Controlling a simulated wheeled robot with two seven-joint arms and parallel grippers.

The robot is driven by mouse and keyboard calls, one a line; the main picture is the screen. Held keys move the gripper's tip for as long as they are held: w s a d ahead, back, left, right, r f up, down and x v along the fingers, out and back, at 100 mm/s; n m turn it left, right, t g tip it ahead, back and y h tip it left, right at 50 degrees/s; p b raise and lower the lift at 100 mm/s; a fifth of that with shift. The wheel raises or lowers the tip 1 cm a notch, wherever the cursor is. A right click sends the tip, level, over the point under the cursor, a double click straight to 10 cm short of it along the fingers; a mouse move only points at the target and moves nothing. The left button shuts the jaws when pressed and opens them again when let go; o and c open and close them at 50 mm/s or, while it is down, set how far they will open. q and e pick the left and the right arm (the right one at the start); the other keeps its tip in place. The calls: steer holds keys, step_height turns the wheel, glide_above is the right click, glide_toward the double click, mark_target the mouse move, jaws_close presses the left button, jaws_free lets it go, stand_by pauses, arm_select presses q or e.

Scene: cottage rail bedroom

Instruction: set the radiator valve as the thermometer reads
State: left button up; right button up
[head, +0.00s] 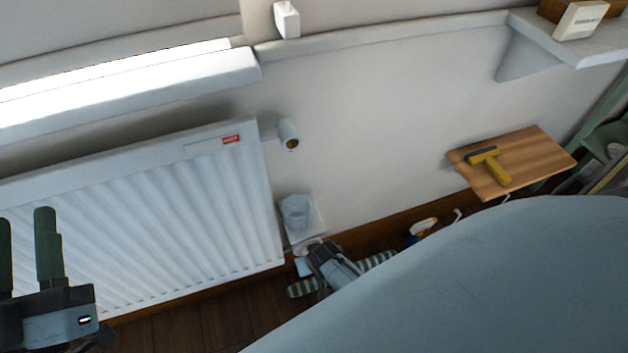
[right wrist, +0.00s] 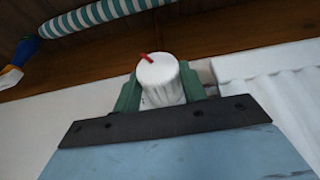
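The white ribbed radiator (head: 170,220) hangs on the wall at left in the head view. In the right wrist view, the white valve knob (right wrist: 160,80) with a red mark on its end sits between the green fingers of my right gripper (right wrist: 160,92). Both fingers meet its sides with no visible gap. In the head view my right gripper (head: 318,252) is low beside the radiator's right end, its fingers mostly hidden. My left gripper (head: 25,250) is open and empty in front of the radiator. I cannot make out a thermometer reading.
A white cylinder with a dark end (head: 288,135) juts from the radiator's upper right. A striped roll (right wrist: 100,15) lies on the floor. A wooden shelf (head: 530,150) holds a yellow tool (head: 490,168).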

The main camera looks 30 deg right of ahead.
steer(key=c, duration=0.4)
